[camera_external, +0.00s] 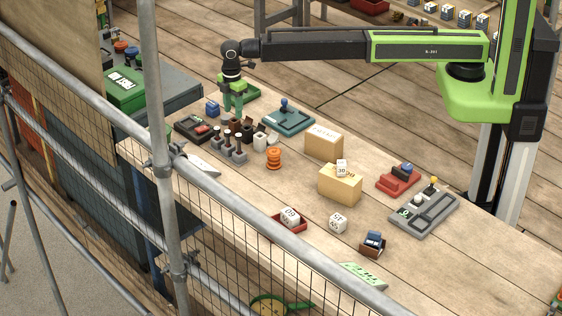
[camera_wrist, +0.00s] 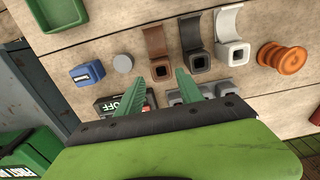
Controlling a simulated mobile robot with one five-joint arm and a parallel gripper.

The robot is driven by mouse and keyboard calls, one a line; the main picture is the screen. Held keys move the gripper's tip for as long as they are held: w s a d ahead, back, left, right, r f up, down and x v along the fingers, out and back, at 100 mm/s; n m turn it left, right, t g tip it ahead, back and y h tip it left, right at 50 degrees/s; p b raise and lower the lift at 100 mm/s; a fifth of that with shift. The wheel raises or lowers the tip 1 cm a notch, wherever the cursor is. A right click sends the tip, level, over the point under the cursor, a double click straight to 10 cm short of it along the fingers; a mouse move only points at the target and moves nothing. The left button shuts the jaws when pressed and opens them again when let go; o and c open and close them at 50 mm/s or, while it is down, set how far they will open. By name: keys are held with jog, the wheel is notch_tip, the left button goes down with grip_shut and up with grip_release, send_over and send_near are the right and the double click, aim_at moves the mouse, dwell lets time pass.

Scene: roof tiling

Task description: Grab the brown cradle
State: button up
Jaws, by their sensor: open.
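The brown cradle (camera_wrist: 156,42) shows in the wrist view as a curved upright piece with a square, hollow block at its near end. It stands at the left of a row with a grey cradle (camera_wrist: 191,35) and a white cradle (camera_wrist: 229,24). My gripper (camera_wrist: 163,76) is open, with its green fingers pointing at the brown cradle's block, one toward each side. I cannot tell whether they touch it. In the external view my gripper (camera_external: 233,108) points down over the bench, close to the brown cradle (camera_external: 235,125), which is partly hidden.
An orange spool (camera_wrist: 284,57) stands to the right of the cradles. A blue block (camera_wrist: 88,73) and a grey round piece (camera_wrist: 122,63) lie to the left. A black unit marked OFF (camera_wrist: 125,103) and grey posts (camera_external: 236,150) stand close by. A green tray (camera_wrist: 60,12) lies beyond.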

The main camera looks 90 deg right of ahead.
aim_at(236, 125)
jog(key=f+b, duration=0.4)
jog(key=f, duration=0.1)
jog(key=f+b, duration=0.2)
jog(key=shift+s+d+f, duration=0.2)
jog(key=shift+s+f, duration=0.2)
jog(key=shift+r, duration=0.15)
jog(key=shift+c, duration=0.2)
grip_shut()
